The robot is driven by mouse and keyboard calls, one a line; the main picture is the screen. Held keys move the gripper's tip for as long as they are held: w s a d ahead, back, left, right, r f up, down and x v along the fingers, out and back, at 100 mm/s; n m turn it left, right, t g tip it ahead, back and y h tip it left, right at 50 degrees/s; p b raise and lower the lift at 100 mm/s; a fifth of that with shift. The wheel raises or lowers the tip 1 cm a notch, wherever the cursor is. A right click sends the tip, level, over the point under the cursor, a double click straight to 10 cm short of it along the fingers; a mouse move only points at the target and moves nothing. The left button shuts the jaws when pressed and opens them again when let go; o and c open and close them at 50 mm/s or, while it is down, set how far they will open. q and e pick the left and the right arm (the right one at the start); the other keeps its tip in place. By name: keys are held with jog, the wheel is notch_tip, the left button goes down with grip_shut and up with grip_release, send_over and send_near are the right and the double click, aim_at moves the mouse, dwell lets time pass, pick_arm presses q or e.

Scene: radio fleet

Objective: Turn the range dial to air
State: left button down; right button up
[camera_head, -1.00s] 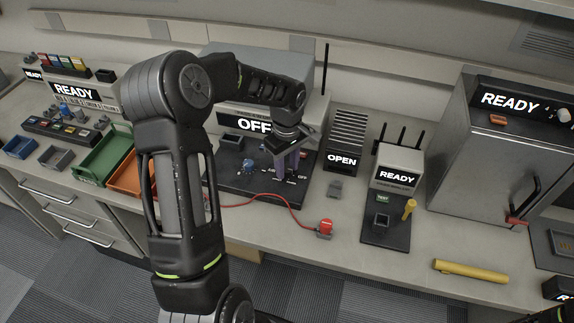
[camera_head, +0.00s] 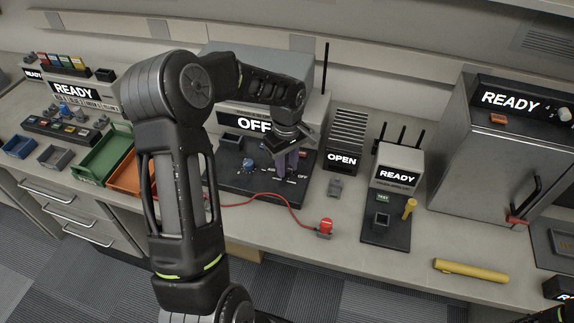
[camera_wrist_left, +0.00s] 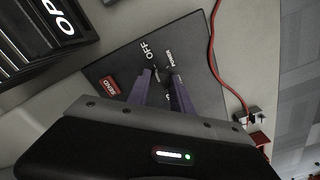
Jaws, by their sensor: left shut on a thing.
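The radio unit has a dark control panel (camera_head: 225,181) in front, and its screen (camera_head: 252,122) reads OFF. A blue knob (camera_head: 248,165) stands on the panel, left of my left gripper (camera_head: 288,168). That gripper points down at the panel's right part, near a printed OFF label. In the left wrist view, its purple fingers (camera_wrist_left: 163,78) are closed on a small dark knob (camera_wrist_left: 159,72) between the OFF label and another small label. The fingers hide most of this knob, and I cannot tell its setting.
A red cable (camera_head: 265,197) runs along the panel's front to a red-topped plug (camera_head: 325,227). A red button (camera_wrist_left: 109,86) sits on the panel beside the fingers. An OPEN rack (camera_head: 345,140) and a READY unit (camera_head: 397,170) stand to the right.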

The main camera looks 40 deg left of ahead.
pick_arm(q)
jog(key=m+b, duration=0.1)
jog(key=m, duration=0.3)
jog(key=m+b, duration=0.1)
jog(key=m, duration=0.3)
jog(key=shift+m, duration=0.4)
jog(key=m, duration=0.4)
jog(key=shift+m, duration=0.3)
jog(key=m, duration=0.4)
jog(key=shift+m+b, duration=0.3)
jog(key=m, duration=0.9)
jog(key=shift+a+r+p, duration=0.1)
jog(key=shift+p, duration=0.2)
jog(key=m, duration=0.4)
jog(key=shift+m+p, duration=0.3)
jog(key=shift+p, duration=0.1)
jog(key=shift+m+p, duration=0.35)
jog(key=shift+m, duration=1.55)
